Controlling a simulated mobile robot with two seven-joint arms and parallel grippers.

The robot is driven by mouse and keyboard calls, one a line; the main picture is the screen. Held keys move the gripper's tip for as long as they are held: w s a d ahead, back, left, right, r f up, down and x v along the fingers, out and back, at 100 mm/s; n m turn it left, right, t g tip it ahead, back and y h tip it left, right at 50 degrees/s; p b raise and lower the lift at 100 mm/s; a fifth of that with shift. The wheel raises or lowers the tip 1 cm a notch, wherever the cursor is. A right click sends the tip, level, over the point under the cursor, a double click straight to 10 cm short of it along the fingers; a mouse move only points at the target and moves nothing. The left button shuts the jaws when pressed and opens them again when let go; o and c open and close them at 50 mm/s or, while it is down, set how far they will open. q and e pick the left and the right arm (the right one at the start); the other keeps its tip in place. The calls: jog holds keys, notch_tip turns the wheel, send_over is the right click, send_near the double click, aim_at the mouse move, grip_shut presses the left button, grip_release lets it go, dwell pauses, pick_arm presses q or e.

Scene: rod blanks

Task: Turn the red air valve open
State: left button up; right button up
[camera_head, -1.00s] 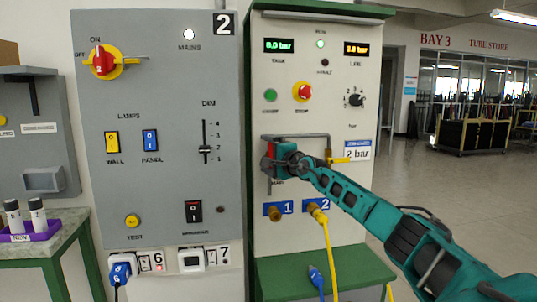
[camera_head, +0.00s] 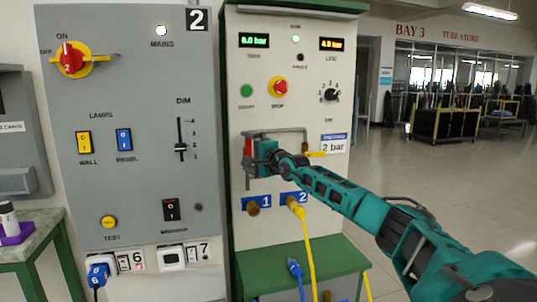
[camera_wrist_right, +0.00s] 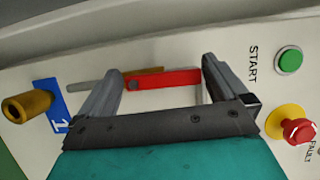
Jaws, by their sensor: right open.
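The red air valve handle (camera_head: 248,147) shows as a small upright red strip on the pale panel, partly hidden by my right gripper (camera_head: 253,159). In the right wrist view the red handle (camera_wrist_right: 165,78) lies between the two fingers of my right gripper (camera_wrist_right: 162,64). Whether a finger touches the handle's left end I cannot tell. My left gripper is not in view.
Above the valve are a green start button (camera_head: 247,90) and a red stop button (camera_head: 279,86). Brass outlet 1 (camera_head: 252,208) sits below; a yellow hose (camera_head: 309,250) hangs from outlet 2. A green shelf (camera_head: 330,262) juts out underneath. Open floor lies right.

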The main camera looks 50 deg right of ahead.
pick_arm(q)
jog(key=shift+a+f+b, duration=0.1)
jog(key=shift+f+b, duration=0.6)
jog(key=shift+b, duration=0.35)
pick_arm(e)
jog(key=s+a, duration=0.2)
jog(key=s, duration=0.8)
jog(key=shift+s, duration=0.35)
jog(key=shift+r, duration=0.15)
